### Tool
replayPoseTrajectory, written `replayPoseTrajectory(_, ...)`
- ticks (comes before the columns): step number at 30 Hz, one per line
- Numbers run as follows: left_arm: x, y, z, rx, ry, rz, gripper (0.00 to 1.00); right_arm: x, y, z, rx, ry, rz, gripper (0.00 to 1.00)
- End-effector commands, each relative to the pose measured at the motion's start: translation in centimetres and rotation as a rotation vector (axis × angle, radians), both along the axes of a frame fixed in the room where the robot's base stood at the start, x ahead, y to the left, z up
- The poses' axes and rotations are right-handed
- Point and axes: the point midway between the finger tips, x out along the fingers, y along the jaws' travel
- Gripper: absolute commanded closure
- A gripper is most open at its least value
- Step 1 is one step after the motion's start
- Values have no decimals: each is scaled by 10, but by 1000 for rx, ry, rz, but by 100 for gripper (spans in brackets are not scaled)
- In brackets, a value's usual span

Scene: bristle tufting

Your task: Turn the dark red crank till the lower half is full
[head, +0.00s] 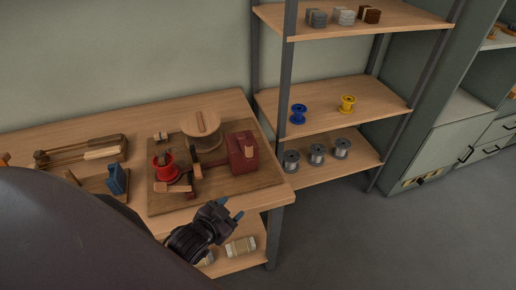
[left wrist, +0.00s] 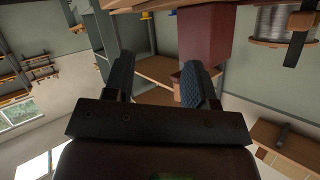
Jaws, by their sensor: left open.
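The tufting machine stands on a wooden base board (head: 160,205) on the bench in the head view. The dark red housing also shows at the top of the left wrist view (left wrist: 205,35). I cannot clearly single out the crank or see how full the lower half is. My left gripper (head: 230,208) is open and empty, in front of the board near the bench's front edge, apart from the housing. Its fingers (left wrist: 160,80) are spread. My right gripper is not in view.
A blue block (head: 116,180) and a wooden tool (head: 85,150) lie left of the board. A shelf rack (head: 330,100) with blue, yellow and grey spools stands to the right. Pale bundles (head: 240,246) lie on the bench's lower shelf. Floor at right is clear.

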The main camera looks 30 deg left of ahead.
Motion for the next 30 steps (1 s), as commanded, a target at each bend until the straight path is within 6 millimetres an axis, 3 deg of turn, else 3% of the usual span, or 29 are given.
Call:
replayPoseTrajectory(1,9,3,2,112,-29,-40,49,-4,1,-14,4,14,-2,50)
replayPoseTrajectory(3,18,6,12,260,-60,-88,49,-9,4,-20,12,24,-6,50)
replayPoseTrajectory(13,45,16,51,1069,-161,-291,49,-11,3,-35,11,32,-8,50)
replayPoseTrajectory(30,54,20,100,2457,-49,-503,49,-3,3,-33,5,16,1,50)
